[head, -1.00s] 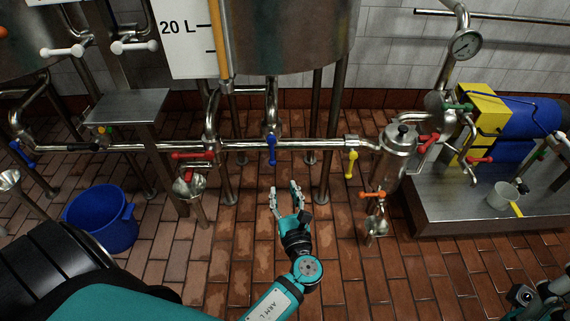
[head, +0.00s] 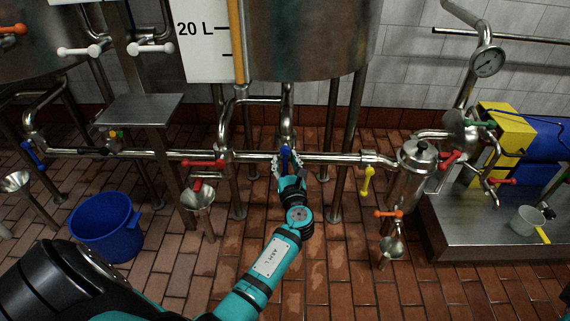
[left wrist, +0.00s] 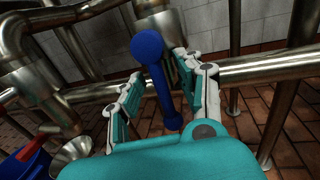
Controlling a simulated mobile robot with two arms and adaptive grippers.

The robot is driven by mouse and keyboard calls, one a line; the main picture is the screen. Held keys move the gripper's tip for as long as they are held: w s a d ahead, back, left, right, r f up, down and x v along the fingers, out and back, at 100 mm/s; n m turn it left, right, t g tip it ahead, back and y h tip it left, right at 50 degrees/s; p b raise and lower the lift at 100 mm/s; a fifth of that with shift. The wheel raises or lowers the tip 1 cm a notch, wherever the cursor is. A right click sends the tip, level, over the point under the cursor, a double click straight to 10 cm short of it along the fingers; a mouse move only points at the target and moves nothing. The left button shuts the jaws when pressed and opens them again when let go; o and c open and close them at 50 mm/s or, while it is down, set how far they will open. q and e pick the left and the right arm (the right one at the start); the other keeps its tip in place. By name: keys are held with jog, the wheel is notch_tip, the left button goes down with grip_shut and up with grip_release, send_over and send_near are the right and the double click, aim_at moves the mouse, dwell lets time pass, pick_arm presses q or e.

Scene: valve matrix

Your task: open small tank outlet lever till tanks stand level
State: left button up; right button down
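A blue lever (head: 286,154) hangs from the valve below the tank (head: 300,40) with the 20 L scale. Another blue lever (head: 33,153) is at the left, below the left tank (head: 40,50). The frames do not label which tank is the small one. My left gripper (head: 287,163) is at the middle blue lever. In the left wrist view, this blue lever (left wrist: 158,80) stands between the fingers of my left gripper (left wrist: 157,92), which are apart with gaps visible beside the lever. My right gripper is out of view.
A red lever (head: 203,163) is left of my gripper, a yellow lever (head: 367,181) right of it. A steel pipe (head: 330,158) runs across behind. Funnels (head: 197,197) and a blue bucket (head: 106,225) stand left. A low steel platform (head: 470,225) is at the right.

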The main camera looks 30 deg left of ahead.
pick_arm(q)
jog(key=shift+w+a, duration=0.2)
jog(key=shift+w, duration=0.05)
grip_shut()
jog(key=shift+f, duration=0.1)
dwell(0.4)
